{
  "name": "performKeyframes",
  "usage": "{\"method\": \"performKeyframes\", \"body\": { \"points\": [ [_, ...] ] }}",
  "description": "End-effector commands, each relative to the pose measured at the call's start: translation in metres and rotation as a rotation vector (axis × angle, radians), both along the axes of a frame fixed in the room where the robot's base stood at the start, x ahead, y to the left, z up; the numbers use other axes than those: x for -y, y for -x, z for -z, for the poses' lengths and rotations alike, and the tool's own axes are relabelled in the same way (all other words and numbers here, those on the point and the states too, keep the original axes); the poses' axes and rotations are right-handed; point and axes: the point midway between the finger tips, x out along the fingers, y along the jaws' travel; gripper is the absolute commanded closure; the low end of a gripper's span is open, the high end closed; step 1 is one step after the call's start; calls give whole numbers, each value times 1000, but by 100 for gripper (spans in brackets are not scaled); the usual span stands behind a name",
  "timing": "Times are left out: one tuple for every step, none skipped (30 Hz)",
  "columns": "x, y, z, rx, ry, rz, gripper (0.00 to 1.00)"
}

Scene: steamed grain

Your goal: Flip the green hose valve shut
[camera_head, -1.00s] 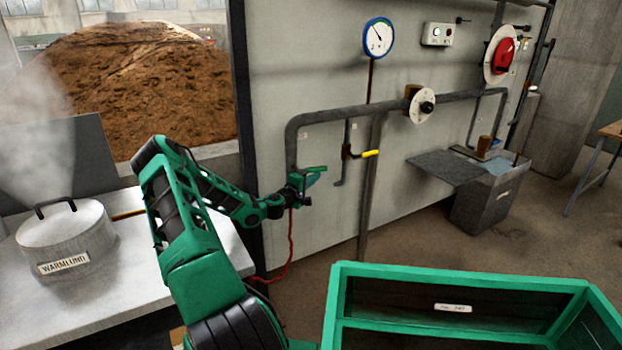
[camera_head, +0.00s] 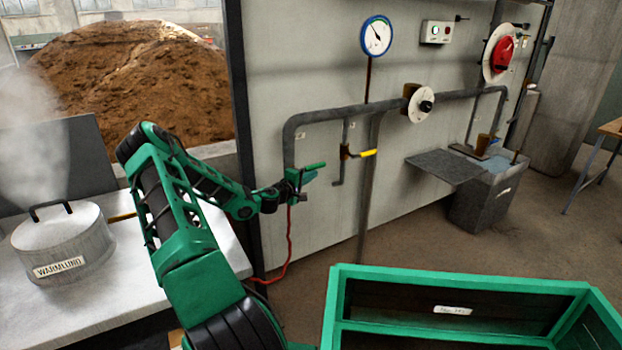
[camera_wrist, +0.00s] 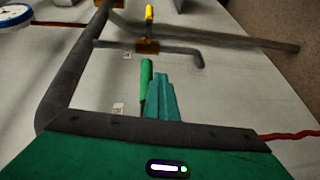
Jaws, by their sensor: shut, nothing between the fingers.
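The green hose valve lever (camera_head: 315,166) sticks out sideways to the right from the bottom of the vertical grey pipe, above the red hose (camera_head: 289,245). In the wrist view the green lever (camera_wrist: 146,74) stands just left of my gripper's fingers. My gripper (camera_head: 309,176) is at the valve, just below the lever in the head view. Its teal fingers, also seen in the wrist view (camera_wrist: 163,97), are together with nothing between them. I cannot tell whether they touch the lever. The valve's body is mostly hidden by my gripper.
A yellow-handled valve (camera_head: 367,154) is close by on the right, also in the wrist view (camera_wrist: 149,14). A green crate (camera_head: 455,275) is in front. A steaming pot (camera_head: 63,245) stands at left.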

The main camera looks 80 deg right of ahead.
Motion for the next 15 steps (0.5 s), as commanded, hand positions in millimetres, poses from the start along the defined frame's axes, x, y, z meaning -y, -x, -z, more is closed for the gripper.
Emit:
{"method": "performKeyframes", "body": {
  "points": [
    [0, -19, -43, -32, 64, -25, 100],
    [-5, -24, -46, -32, 64, -26, 100],
    [-10, -30, -51, -30, 65, -29, 100],
    [-14, -35, -54, -30, 65, -31, 100],
    [-18, -39, -57, -29, 65, -31, 100],
    [-24, -43, -60, -29, 62, -29, 100],
    [-28, -45, -63, -29, 61, -27, 100],
    [-32, -48, -65, -28, 60, -26, 100],
    [-37, -52, -68, -29, 59, -24, 100],
    [-41, -54, -71, -28, 58, -23, 100],
    [-44, -57, -73, -27, 57, -22, 100],
    [-48, -59, -76, -28, 55, -20, 100],
    [-51, -60, -78, -28, 54, -18, 100],
    [-54, -63, -80, -28, 55, -18, 100],
    [-57, -66, -83, -28, 55, -18, 100]
  ]
}}
